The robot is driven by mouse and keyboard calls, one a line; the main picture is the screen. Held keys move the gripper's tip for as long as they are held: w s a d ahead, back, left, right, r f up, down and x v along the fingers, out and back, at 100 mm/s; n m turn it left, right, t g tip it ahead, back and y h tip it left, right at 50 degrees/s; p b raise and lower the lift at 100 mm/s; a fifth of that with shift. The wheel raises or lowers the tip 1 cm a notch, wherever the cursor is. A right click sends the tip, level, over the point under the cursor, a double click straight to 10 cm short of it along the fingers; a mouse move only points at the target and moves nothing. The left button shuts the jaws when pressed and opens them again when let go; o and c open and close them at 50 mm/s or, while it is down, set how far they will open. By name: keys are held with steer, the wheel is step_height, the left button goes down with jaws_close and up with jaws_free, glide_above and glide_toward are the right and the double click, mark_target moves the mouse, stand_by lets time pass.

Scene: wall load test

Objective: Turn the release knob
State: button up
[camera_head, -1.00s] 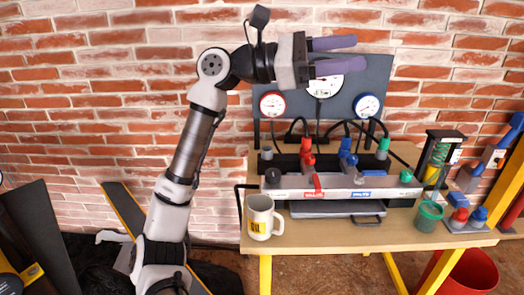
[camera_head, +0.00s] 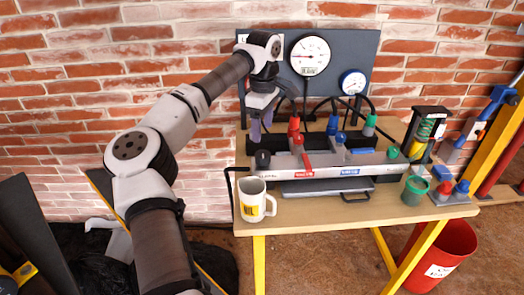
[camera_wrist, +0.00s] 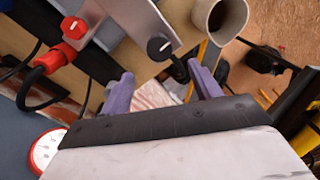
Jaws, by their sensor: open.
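The metal manifold (camera_head: 345,171) lies on the wooden bench. A black knob (camera_head: 262,159) sits at its left end, with a red handle (camera_head: 304,155) and a green knob (camera_head: 392,152) further right. I cannot tell which is named the release knob. My gripper (camera_head: 260,126) points down above the left end, its purple fingers partly hidden by the wrist. In the wrist view the fingers (camera_wrist: 162,84) are spread with nothing between them. The black knob (camera_wrist: 158,48) with a white mark shows just beyond the gap, not touching them. A red knob (camera_wrist: 73,27) is further left.
A white mug (camera_head: 250,207) stands at the bench's front left, close to the manifold. A red hose connector (camera_head: 294,127) and a blue one (camera_head: 333,122) rise behind it. The gauge panel (camera_head: 352,107) stands at the back. A green cup (camera_head: 414,190) is at right.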

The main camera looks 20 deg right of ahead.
mark_target(263, 154)
step_height(263, 154, down, 9)
steer(key=shift+p, duration=0.45)
steer(key=c, duration=1)
